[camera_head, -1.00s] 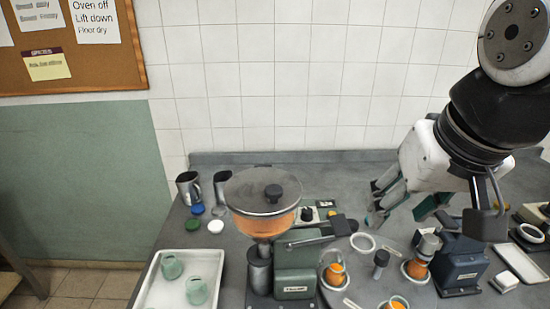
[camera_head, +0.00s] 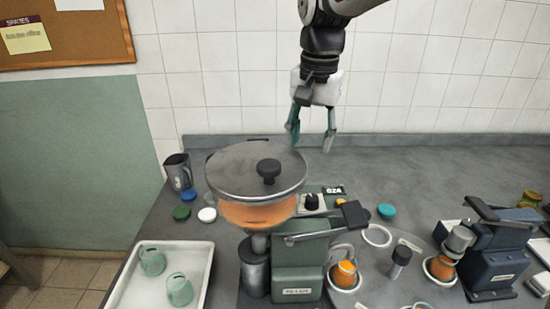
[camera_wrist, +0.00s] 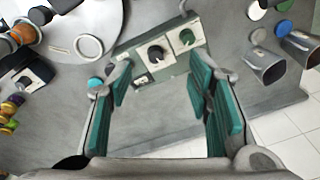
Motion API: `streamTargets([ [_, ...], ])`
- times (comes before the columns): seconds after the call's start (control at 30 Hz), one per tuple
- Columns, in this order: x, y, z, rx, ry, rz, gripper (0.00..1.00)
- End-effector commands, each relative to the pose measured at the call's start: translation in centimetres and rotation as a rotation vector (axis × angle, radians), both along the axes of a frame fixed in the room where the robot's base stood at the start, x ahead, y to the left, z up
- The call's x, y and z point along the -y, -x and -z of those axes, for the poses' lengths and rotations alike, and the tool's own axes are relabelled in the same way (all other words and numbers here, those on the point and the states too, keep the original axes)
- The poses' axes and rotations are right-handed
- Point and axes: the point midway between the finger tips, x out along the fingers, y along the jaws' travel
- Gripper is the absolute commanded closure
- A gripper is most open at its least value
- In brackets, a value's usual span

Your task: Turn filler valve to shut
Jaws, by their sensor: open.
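The green filler (camera_head: 297,268) stands at the front centre, with a lidded hopper (camera_head: 255,212) of orange contents and a lever ending in a black grip (camera_head: 354,214). Behind it is a green control box with a black dial on a white plate (camera_head: 311,202). In the wrist view the box shows this black dial (camera_wrist: 156,53) and a dark green knob (camera_wrist: 187,38). I cannot tell which control is the valve. My gripper (camera_head: 311,142) is open, empty and pointing down above and behind the box. Its fingers (camera_wrist: 161,72) flank the box in the wrist view, apart from it.
A white tray (camera_head: 205,285) with two green jars is front left. A metal jug (camera_head: 178,172) and coloured lids (camera_head: 207,215) stand left of the hopper. A round turntable with jars and a second dark machine (camera_head: 490,250) are at right. The counter's back strip is clear.

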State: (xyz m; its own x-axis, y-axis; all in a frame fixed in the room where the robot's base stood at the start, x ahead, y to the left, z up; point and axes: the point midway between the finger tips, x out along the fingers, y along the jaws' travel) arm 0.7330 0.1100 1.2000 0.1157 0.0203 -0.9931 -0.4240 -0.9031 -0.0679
Motion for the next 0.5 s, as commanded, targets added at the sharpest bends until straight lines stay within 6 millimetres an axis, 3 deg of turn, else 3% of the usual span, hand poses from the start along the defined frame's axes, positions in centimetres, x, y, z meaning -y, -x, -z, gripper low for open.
streamTargets([
  [0.03, -1.1, -2.1, 2.2, -0.025, 0.001, 0.020, 0.54],
  [0.2, -3.9, -6.3, 6.6, -0.085, 0.006, 0.096, 0.54],
  [0.33, -5.1, -7.8, 8.5, -0.109, 0.010, 0.130, 0.54],
  [0.5, -5.5, -8.2, 9.5, -0.119, 0.013, 0.144, 0.54],
])
